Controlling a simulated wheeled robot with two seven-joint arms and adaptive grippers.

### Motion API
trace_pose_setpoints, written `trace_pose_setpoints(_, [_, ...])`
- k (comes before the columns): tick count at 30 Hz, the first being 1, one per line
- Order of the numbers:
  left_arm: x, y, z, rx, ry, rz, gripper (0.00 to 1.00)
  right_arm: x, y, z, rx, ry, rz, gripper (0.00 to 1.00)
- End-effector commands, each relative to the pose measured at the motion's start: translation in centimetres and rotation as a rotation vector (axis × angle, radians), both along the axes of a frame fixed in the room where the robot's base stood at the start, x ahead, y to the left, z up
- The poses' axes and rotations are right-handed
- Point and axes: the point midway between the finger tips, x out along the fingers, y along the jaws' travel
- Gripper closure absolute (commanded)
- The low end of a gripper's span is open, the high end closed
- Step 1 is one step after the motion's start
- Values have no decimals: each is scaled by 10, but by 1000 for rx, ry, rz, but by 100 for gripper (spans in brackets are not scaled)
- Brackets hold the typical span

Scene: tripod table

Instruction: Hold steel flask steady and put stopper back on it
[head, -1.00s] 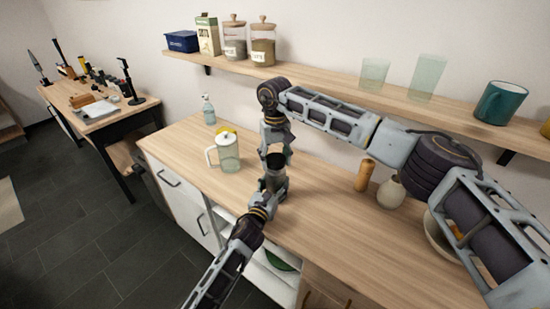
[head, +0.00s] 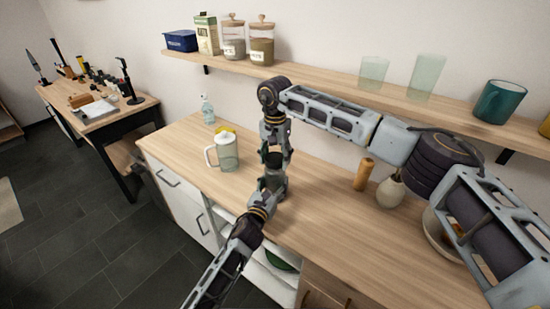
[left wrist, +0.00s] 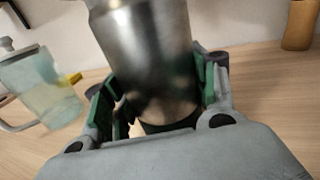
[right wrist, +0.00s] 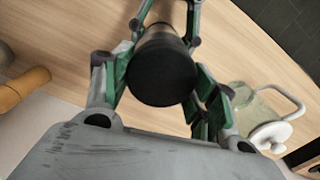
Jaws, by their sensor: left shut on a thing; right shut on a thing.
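The steel flask (head: 276,182) stands upright over the wooden counter in the head view. My left gripper (head: 268,190) is shut around its body. The left wrist view shows the shiny flask (left wrist: 145,45) between the green-padded fingers. The black stopper (right wrist: 162,74) is between the fingers of my right gripper (right wrist: 160,82), which is shut on it. In the head view my right gripper (head: 273,148) is directly above the flask, with the stopper at the flask's top. The fingers hide the joint, so I cannot tell whether the stopper is seated.
A pale green jug (head: 227,154) stands left of the flask, with a spray bottle (head: 207,110) behind it. A wooden mill (head: 363,174) and a small pale vase (head: 391,192) stand to the right, near a bowl. A shelf (head: 330,87) runs above. Counter between is clear.

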Motion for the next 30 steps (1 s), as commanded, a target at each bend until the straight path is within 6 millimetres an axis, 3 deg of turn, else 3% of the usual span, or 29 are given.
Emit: trace_pose_setpoints(30, [0,1,-3,1,5,2,100,-3,-2,1,2,-4,-807,64])
